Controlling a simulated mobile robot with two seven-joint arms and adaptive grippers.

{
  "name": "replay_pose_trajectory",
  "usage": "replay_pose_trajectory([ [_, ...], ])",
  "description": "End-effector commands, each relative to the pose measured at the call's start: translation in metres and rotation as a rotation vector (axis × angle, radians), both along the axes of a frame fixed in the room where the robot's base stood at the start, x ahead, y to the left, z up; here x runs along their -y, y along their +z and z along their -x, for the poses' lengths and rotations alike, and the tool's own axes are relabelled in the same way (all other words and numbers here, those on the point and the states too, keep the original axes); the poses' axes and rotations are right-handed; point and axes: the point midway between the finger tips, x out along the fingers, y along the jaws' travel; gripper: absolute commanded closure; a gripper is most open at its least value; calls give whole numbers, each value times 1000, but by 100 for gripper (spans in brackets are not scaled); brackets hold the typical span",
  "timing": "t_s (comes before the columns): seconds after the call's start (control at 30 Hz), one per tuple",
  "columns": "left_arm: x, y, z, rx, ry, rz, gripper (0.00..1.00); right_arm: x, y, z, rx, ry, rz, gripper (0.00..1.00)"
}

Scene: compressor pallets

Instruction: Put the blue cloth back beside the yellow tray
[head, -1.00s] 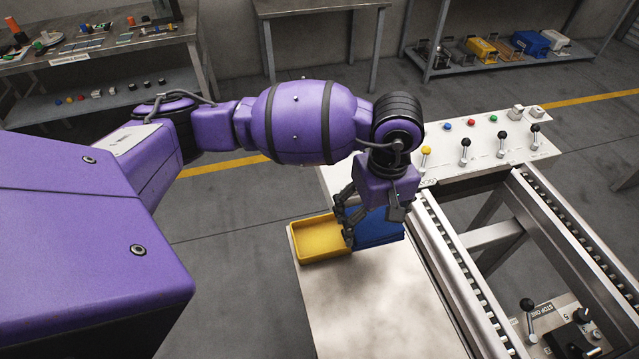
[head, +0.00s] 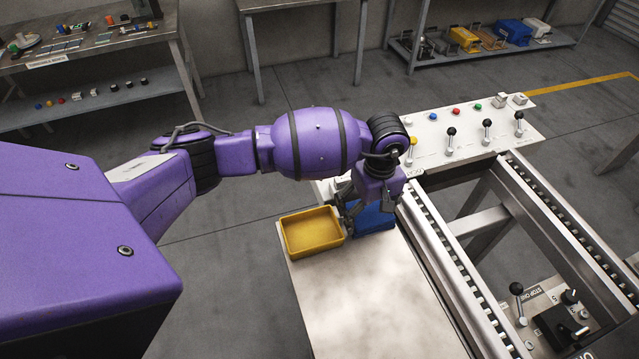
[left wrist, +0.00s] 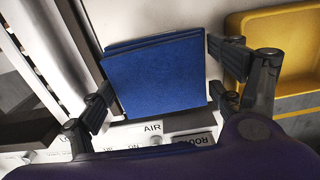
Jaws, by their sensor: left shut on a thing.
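The blue cloth (head: 376,221) is a folded, flat square at the far end of the pale table, just right of the yellow tray (head: 318,251). My left gripper (head: 354,210) is at the cloth, partly hidden by its own wrist in the head view. In the left wrist view, the cloth (left wrist: 155,75) lies between the two fingers of my left gripper (left wrist: 160,101), which is shut on it. The yellow tray (left wrist: 283,22) shows at the right there, apart from the cloth. Whether the cloth touches the table is unclear. My right gripper is out of view.
A white control panel (head: 465,135) with levers and coloured buttons stands behind the cloth. A roller conveyor (head: 455,265) runs along the table's right side. The near part of the table (head: 360,300) is clear. Shelves with parts stand at the back.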

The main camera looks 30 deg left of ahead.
Motion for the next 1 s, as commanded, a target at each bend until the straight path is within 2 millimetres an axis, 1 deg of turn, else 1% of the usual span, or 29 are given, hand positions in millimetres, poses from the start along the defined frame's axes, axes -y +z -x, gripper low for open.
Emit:
replay_pose_trajectory([
  [0.07,1,2,-2,4,-1,0,40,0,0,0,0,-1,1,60],
  [0.2,0,-2,-2,4,-1,-1,40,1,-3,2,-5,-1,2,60],
  [0.23,1,-2,-2,4,-1,-1,12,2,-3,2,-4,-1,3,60],
  [0.3,1,-1,-2,4,-1,0,3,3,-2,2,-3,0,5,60],
  [0.33,1,-1,-2,4,-1,0,0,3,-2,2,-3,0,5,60],
  [0.73,1,2,-2,6,-1,1,0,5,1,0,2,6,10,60],
  [0.87,1,15,-4,10,-1,1,0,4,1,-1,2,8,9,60],
  [0.97,1,34,-4,10,-3,0,0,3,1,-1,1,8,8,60],
  [1.0,1,43,-4,11,-3,1,0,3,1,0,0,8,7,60],
])
